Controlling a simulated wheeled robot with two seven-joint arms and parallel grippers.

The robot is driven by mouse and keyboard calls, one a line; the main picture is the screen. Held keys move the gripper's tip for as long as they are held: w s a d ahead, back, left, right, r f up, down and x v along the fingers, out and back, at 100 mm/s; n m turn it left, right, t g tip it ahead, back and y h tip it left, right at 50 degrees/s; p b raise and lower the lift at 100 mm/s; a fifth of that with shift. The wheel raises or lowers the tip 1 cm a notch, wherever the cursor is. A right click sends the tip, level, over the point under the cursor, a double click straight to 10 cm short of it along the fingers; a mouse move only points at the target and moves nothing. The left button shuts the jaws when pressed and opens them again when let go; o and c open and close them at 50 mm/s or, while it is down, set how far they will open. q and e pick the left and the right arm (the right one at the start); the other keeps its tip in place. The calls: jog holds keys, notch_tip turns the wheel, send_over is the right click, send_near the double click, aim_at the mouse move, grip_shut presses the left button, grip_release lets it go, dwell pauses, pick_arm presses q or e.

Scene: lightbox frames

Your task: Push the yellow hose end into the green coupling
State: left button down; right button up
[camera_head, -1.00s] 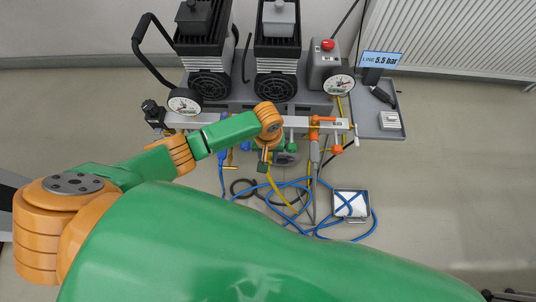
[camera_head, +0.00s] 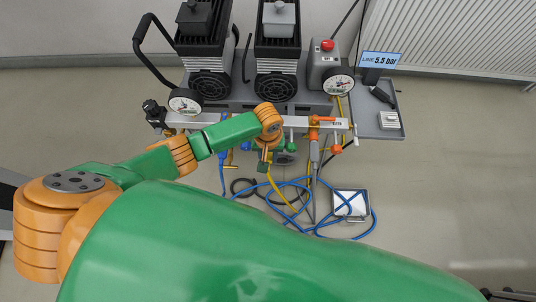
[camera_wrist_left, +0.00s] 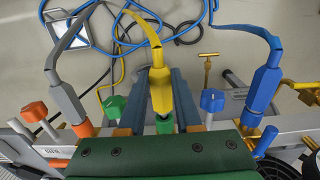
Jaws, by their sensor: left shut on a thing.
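The yellow hose end (camera_wrist_left: 160,92) sits between the two dark blue fingers of my left gripper (camera_wrist_left: 161,82), which is shut on it. The green coupling (camera_wrist_left: 164,126) is directly below the hose end's tip in the left wrist view, partly hidden by my green palm. They look in line and very close; I cannot tell whether the tip is inside. In the head view my left gripper (camera_head: 264,159) is at the manifold bar, with the yellow hose (camera_head: 276,187) hanging below it. My right gripper is not in view.
A grey hose end (camera_wrist_left: 68,98) stands in an orange coupling (camera_wrist_left: 83,128) on one side, a blue hose end (camera_wrist_left: 262,92) in a blue coupling on the other. A green knob (camera_wrist_left: 115,106) is close beside the fingers. Blue hose loops (camera_head: 322,228) lie on the floor.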

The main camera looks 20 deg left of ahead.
pick_arm(q)
jog(key=shift+w+a+b, duration=0.15)
jog(key=shift+w+b, duration=0.15)
jog(key=shift+w, duration=0.25)
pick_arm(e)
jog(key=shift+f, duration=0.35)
pick_arm(q)
jog(key=c, duration=0.5)
grip_release()
notch_tip(320, 180, up, 6)
jog(key=p, duration=0.3)
jog(key=shift+r, duration=0.1)
jog(key=shift+r+p, duration=0.3)
jog(key=shift+r, duration=0.2)
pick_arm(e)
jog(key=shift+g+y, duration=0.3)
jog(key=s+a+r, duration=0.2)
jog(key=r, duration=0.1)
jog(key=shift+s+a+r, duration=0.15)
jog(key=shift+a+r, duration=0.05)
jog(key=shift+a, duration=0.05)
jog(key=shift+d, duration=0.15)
